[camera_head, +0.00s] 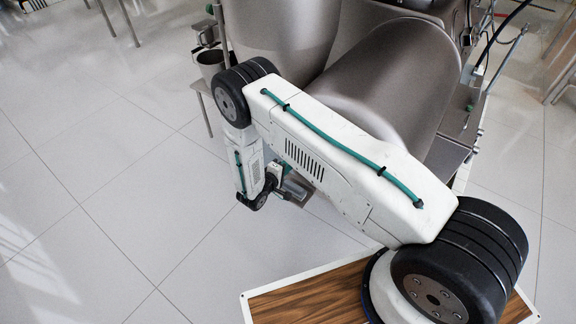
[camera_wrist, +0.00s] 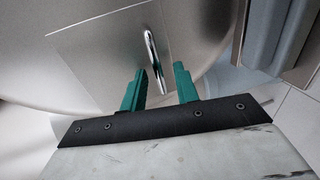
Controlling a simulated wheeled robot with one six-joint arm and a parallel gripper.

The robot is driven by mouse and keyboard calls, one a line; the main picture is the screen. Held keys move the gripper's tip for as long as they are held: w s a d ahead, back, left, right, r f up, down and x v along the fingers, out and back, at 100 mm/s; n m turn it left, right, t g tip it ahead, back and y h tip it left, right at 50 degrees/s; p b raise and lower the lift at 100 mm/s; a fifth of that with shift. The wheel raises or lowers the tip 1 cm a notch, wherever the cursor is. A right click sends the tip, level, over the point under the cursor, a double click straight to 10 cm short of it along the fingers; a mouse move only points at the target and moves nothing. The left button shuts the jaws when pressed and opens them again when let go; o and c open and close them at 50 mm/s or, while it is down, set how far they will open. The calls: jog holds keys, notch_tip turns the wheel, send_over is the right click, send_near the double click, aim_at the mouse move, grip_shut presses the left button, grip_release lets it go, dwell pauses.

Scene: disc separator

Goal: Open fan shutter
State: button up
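The fan shutter (camera_wrist: 100,62) shows in the wrist view as a flat, thin-edged metal plate on the curved grey machine body. A shiny chrome bar handle (camera_wrist: 150,48) stands on it near its right side. My gripper (camera_wrist: 160,70) has two green fingers, spread apart with a clear gap. The lower end of the handle appears between the fingers. I see no finger closed on it, and cannot tell how deep it lies between them. In the head view, the shutter and handle are hidden behind my arm and the machine.
The large grey disc separator (camera_head: 380,85) fills the upper middle of the head view. A metal cup (camera_head: 210,65) is at its left. A grey-blue machine part (camera_wrist: 265,35) stands close on the right in the wrist view.

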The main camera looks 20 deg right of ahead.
grip_shut()
notch_tip(320, 180, up, 12)
grip_release()
dwell(0.3)
jog(key=shift+a+r, duration=0.1)
jog(key=v, duration=0.7)
jog(key=shift+s+a, duration=0.2)
jog(key=shift+a, duration=0.05)
